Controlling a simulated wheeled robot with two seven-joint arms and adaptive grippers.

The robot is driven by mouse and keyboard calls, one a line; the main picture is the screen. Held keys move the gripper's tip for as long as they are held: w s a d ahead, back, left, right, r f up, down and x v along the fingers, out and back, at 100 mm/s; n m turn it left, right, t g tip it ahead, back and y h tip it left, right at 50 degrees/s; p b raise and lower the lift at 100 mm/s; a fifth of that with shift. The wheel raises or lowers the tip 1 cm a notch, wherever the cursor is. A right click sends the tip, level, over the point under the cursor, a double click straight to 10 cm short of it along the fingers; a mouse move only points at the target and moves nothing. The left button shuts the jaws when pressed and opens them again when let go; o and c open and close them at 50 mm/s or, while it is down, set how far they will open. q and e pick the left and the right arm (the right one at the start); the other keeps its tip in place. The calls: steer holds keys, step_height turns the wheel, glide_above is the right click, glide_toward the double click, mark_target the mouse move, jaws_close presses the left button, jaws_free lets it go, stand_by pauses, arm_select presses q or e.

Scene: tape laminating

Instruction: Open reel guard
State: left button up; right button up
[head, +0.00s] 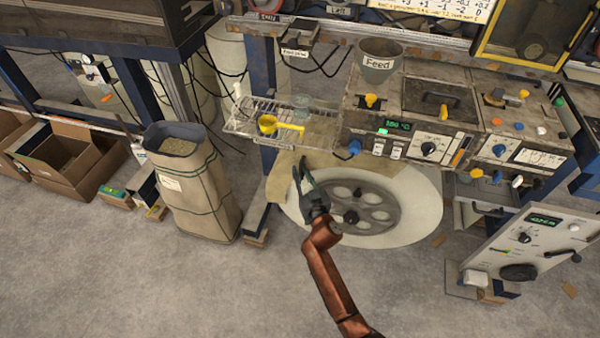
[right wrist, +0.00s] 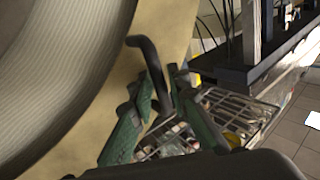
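My right gripper (head: 300,168) is at the left side of the big round reel (head: 385,212), below the machine front. In the right wrist view, a bent black handle (right wrist: 150,52) runs between the fingers of my right gripper (right wrist: 167,75), which look closed around it. The handle stands in front of a tan panel (right wrist: 182,30), which seems to be the reel guard; a tan sheet also shows beside the reel in the head view (head: 282,183). The ribbed reel side (right wrist: 60,75) fills the left of the wrist view. My left gripper is not in view.
A wire rack (head: 240,122) with a yellow scoop (head: 268,124) juts out above my right gripper; the rack also shows in the wrist view (right wrist: 240,105). A filled sack (head: 185,195) stands to the left. A control box (head: 530,240) stands to the right. The front floor is clear.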

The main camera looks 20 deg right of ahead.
steer(key=shift+c, duration=0.5)
jaws_close()
